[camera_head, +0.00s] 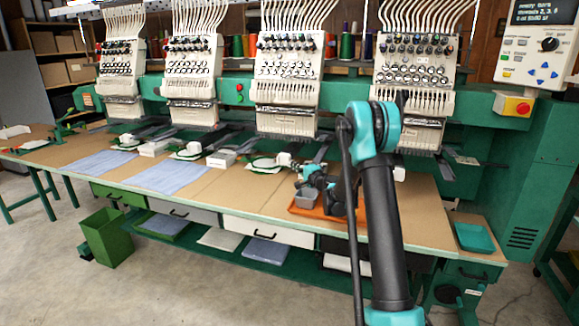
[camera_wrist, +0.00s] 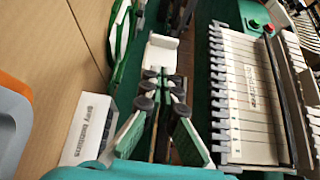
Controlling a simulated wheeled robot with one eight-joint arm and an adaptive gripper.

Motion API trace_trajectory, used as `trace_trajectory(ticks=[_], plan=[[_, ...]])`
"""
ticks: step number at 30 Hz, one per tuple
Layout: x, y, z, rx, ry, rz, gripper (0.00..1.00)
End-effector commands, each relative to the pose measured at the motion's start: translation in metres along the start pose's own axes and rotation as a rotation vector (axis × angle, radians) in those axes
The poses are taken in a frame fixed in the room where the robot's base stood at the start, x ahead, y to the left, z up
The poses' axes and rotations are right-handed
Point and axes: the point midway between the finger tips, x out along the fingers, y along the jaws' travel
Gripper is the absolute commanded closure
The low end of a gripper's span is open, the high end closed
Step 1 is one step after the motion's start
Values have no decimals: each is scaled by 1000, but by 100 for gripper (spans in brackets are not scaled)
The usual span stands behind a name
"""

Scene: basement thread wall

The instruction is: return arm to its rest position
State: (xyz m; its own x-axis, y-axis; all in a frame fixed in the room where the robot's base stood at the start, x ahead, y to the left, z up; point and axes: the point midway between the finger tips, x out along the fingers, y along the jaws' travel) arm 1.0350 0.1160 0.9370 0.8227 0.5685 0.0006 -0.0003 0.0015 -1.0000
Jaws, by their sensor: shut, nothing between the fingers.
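My arm rises in the foreground of the head view and bends at a teal elbow. My gripper (camera_head: 303,178) is beyond it, low over the table of the embroidery machine and partly hidden by my arm. In the wrist view my gripper (camera_wrist: 162,88) has its dark finger pads together, with nothing seen between them. It is beside a white box labelled "grey bobbins" (camera_wrist: 88,130) and in front of a sewing head (camera_wrist: 250,105).
The brown worktable (camera_head: 205,185) carries blue cloths (camera_head: 172,176), small boxes and an orange tray (camera_head: 345,212) near my gripper. Several sewing heads (camera_head: 290,85) hang above its back edge. A teal tray (camera_head: 474,237) lies at right. A green bin (camera_head: 108,238) stands on the floor.

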Motion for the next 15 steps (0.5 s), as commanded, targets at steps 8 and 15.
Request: trace_trajectory(ticks=[8, 15], plan=[[-61, 0, 11, 0, 1, 0, 100], [-88, 0, 16, 0, -1, 0, 100]])
